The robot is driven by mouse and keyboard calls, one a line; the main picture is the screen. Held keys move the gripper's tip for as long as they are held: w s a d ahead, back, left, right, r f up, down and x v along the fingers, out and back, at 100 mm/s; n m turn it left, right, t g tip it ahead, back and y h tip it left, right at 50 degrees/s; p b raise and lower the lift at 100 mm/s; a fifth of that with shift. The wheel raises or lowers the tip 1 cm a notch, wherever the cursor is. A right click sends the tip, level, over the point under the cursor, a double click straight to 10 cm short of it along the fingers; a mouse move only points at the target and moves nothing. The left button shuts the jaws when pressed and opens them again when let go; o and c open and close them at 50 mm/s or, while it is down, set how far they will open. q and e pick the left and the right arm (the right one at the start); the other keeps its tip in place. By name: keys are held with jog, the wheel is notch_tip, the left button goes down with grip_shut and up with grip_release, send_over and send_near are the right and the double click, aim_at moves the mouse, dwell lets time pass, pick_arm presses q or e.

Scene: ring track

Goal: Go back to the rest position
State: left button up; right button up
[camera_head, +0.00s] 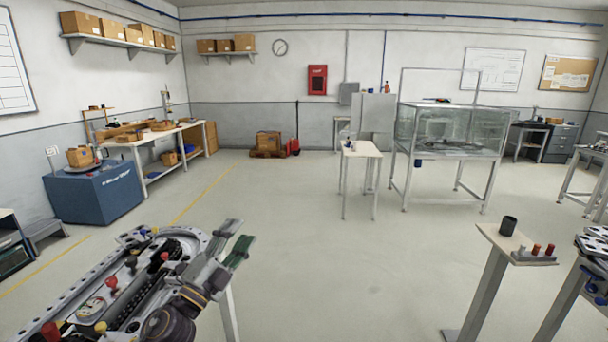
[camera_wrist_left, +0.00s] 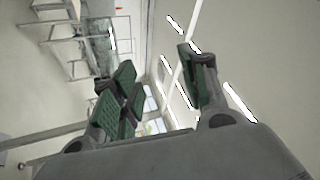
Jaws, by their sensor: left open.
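My left gripper (camera_head: 232,244) shows at the lower left of the head view, with green pads on its fingers. It reaches in over the right side of the ring track table and stands open. The left wrist view shows the same gripper (camera_wrist_left: 160,88) with its fingers apart and nothing between them. My right gripper is not in view.
A small stand (camera_head: 515,243) with a dark cup (camera_head: 508,225) and red-capped pieces is at the right. A glass tank (camera_head: 450,128), a small white table (camera_head: 361,150) and a blue cabinet (camera_head: 95,192) stand farther back. The middle floor (camera_head: 320,260) is clear.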

pick_arm(q)
jog(key=s+a+f+n+g+y, duration=0.5)
jog(key=f+n, duration=0.3)
jog(key=f, duration=0.3)
jog(key=s+a+f+n+g+y, duration=0.2)
jog(key=a+f+n+y, duration=0.3)
jog(key=f+n+y, duration=0.4)
jog(key=s+d+f+n+g+h, duration=0.1)
jog(key=s+d+f+g+h, duration=0.1)
jog(key=s+f+g, duration=0.6)
jog(key=s+d+f+g+h, duration=0.2)
jog(key=s+f, duration=0.4)
jog(key=s, duration=0.6)
notch_tip(320, 180, down, 33)
jog(key=s, duration=0.2)
jog(key=s+a+f+g, duration=0.1)
jog(key=s+a+f, duration=0.2)
jog(key=s+f, duration=0.7)
jog(key=s+a+f+g, duration=0.1)
jog(key=s+a+f, duration=0.2)
jog(key=s+f, duration=0.6)
jog(key=s, duration=0.2)
jog(key=shift+s+f+m, duration=0.3)
jog(key=shift+s+f, duration=0.1)
